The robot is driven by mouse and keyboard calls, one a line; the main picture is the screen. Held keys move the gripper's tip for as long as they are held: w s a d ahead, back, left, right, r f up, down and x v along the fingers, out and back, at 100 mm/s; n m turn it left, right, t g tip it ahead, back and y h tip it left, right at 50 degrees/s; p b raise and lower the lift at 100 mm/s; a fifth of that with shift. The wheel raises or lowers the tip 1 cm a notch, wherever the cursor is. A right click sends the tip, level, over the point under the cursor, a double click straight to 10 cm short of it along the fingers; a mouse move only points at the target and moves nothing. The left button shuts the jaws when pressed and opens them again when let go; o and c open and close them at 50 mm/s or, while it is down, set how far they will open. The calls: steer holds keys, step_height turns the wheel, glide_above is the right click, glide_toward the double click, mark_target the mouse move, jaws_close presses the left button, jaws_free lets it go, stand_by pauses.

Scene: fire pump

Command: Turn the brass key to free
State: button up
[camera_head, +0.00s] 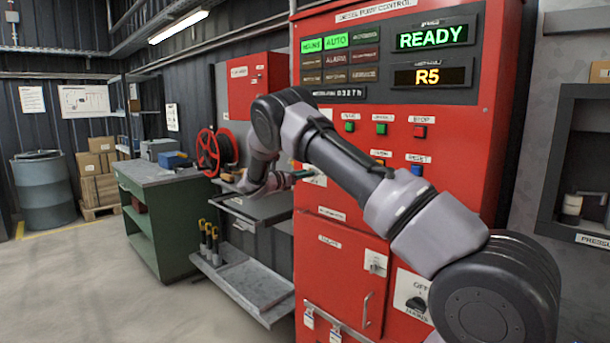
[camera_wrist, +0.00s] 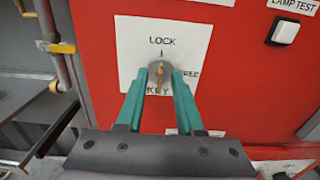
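The brass key (camera_wrist: 160,76) sits in a round grey lock on a white plate (camera_wrist: 190,38) in the wrist view. The plate reads LOCK above, FREE to the right and KEY below. The key appears edge-on and roughly upright, in line with the LOCK mark. My gripper (camera_wrist: 160,78) has two teal fingers, one on each side of the key, with a gap showing between them and the key. Whether the tips touch the lock's rim is unclear. In the head view my gripper (camera_head: 302,174) is at the red cabinet's left side; the key cannot be made out there.
The red pump cabinet (camera_head: 345,225) fills the area before me, with a READY display (camera_head: 432,37) and several push buttons. A lamp test button (camera_wrist: 286,30) is right of the plate. A metal shelf (camera_head: 262,207) and a red hose reel (camera_head: 213,150) stand left.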

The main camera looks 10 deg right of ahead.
steer(key=shift+w+d, duration=0.1)
steer(key=shift+d, duration=0.05)
jaws_close()
steer(key=shift+m, duration=0.3)
steer(key=shift+s+d+f+m, duration=0.1)
steer(key=shift+f+m, duration=0.05)
steer(key=shift+m, duration=2.7)
steer(key=shift+s+d+f+m, duration=0.1)
steer(key=shift+m, duration=2.8)
steer(key=shift+s+f+m, duration=0.1)
steer(key=shift+f+m, duration=0.05)
steer(key=shift+m, duration=2.7)
